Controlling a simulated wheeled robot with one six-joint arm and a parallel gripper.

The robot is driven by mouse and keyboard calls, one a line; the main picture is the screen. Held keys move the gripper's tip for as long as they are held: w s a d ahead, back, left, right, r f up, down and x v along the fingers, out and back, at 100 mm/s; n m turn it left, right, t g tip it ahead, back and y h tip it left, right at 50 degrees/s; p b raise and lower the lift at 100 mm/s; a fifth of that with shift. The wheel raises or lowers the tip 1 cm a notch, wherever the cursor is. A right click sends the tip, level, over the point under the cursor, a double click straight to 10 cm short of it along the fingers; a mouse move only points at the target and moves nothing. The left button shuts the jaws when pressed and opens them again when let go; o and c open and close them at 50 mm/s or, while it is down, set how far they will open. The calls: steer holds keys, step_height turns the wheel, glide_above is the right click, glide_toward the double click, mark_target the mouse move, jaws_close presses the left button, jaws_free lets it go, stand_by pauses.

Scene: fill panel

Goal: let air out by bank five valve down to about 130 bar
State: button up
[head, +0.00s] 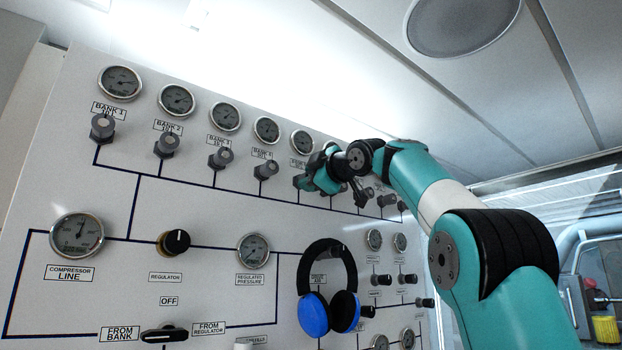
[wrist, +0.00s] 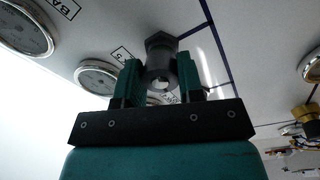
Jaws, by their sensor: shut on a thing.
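My gripper (head: 308,183) is at the fifth gauge column of the upper row on the white panel in the head view. In the wrist view its two teal fingers (wrist: 160,80) are shut on the dark grey bank five valve (wrist: 161,50), one on each side. In the head view my gripper hides most of that valve. The bank five gauge (head: 302,142) is above it, its label partly covered; a gauge also shows left of the fingers in the wrist view (wrist: 97,78). Its needle reading is too small to tell.
Bank four valve (head: 266,170) is close to the left of my gripper. More grey valves (head: 387,200) stand to the right behind my arm. Blue and black headphones (head: 328,312) hang on the panel below. A regulator knob (head: 174,243) is at lower left.

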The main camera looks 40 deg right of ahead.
steer(key=o, duration=0.9)
steer(key=shift+s+a+f+b, duration=0.15)
steer(key=shift+s+b, duration=0.4)
steer(key=shift+s, duration=2.35)
steer(key=shift+s+a+f+b, duration=0.15)
steer(key=shift+s+b, duration=0.35)
steer(key=shift+s, duration=2.4)
steer(key=shift+s+a+f+b, duration=0.15)
steer(key=shift+s+b, duration=0.4)
steer(key=shift+s, duration=2.35)
